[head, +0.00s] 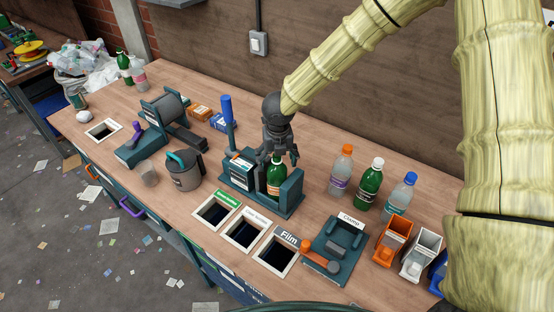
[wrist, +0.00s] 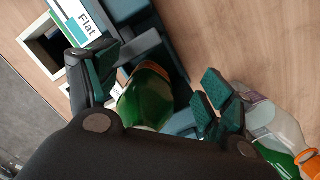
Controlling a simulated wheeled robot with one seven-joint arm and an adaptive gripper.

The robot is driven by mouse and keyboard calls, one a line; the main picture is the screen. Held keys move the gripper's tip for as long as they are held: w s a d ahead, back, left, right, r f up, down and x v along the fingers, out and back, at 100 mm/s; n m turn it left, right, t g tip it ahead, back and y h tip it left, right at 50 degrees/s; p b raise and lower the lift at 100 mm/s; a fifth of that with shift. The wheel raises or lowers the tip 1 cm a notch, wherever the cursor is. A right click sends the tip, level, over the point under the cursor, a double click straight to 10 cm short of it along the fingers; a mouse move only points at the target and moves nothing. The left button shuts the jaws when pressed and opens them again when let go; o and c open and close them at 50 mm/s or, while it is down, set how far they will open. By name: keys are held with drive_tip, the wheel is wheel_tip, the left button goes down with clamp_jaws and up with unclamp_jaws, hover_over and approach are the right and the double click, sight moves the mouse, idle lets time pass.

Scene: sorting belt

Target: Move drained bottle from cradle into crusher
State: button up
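In the wrist view the bottle (wrist: 147,97) lies between the two teal-padded fingers (wrist: 158,82), with gaps visible, so the fingers are open.
Three bottles with orange, white and blue caps (head: 341,170) stand right of the cradle, close to the right finger in the wrist view. Labelled bench openings (head: 243,234) lie in front. A grey jug (head: 184,172) stands left. Orange and white bins (head: 392,241) are right of the crusher.

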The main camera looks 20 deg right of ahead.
drive_tip(key=shift+r, duration=0.1)
wheel_tip(320, 180, up, 12)
drive_tip(key=s, duration=0.1)
drive_tip(key=shift+s, duration=0.4)
